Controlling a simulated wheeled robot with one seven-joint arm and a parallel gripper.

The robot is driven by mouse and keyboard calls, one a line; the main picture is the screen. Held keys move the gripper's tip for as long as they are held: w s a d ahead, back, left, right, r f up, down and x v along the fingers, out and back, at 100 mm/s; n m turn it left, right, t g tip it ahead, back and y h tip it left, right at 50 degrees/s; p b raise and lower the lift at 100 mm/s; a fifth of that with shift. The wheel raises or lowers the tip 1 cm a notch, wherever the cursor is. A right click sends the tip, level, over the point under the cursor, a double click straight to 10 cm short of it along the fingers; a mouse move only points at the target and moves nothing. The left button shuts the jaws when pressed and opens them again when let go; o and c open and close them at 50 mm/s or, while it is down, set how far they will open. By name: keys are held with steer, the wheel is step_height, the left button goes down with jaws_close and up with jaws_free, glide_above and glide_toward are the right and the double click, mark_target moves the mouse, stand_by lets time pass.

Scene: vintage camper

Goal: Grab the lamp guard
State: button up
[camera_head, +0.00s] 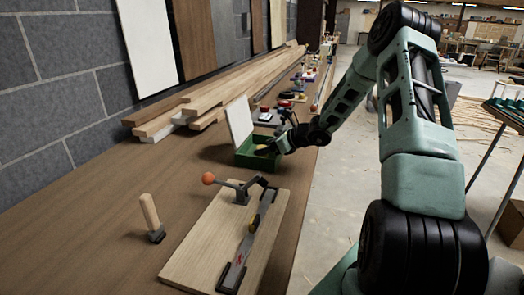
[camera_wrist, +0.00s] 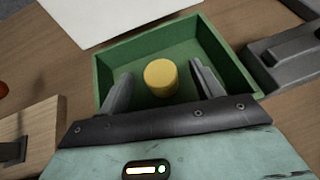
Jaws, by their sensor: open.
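A short yellow cylinder (camera_wrist: 161,77) stands in a green open-topped box (camera_wrist: 103,82); no other object shows inside. I cannot tell for sure that it is the lamp guard. My gripper (camera_wrist: 162,73) is open, with one finger on each side of the cylinder and a gap to each. The fingers reach over the box's near wall. In the head view the yellow cylinder (camera_head: 262,151) is partly hidden by the box wall and my gripper (camera_head: 278,147). The green box (camera_head: 243,160) stands on the workbench.
A white board (camera_head: 239,119) stands behind the box. Wood planks (camera_head: 215,100) lie along the wall. Dark metal tools (camera_wrist: 285,55) sit close right of the box in the wrist view.

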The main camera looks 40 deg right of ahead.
steer(key=c, duration=1)
steer(key=shift+c, duration=0.2)
